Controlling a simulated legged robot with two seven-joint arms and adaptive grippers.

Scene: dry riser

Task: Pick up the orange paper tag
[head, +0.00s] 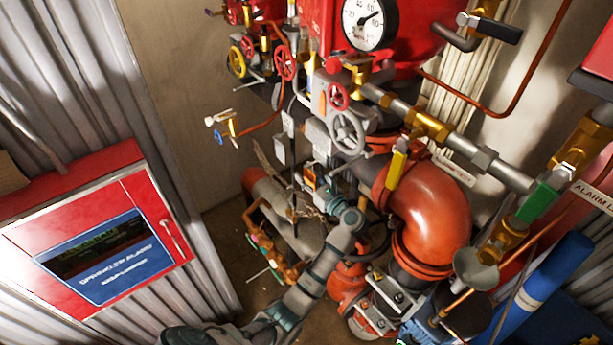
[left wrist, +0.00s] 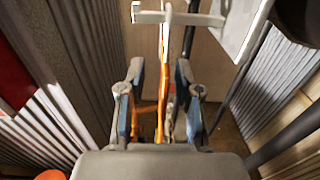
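My left gripper (head: 318,188) reaches in among the pipework at the middle of the head view. In the left wrist view its two fingers (left wrist: 160,98) stand apart, with a clear gap between them. A long narrow orange strip (left wrist: 163,75) shows in line with that gap; I cannot tell whether it is a pipe or the tag edge-on, or whether it touches a finger. In the head view a small orange patch (head: 309,178) sits at the gripper's fingertips. It may be the paper tag, but it is too small to be sure. My right gripper is not in view.
A large red elbow pipe (head: 435,205) stands just right of my left arm. A grey handwheel (head: 348,133) and a pressure gauge (head: 366,22) are above. A red-framed alarm cabinet (head: 100,235) hangs on the corrugated wall at left.

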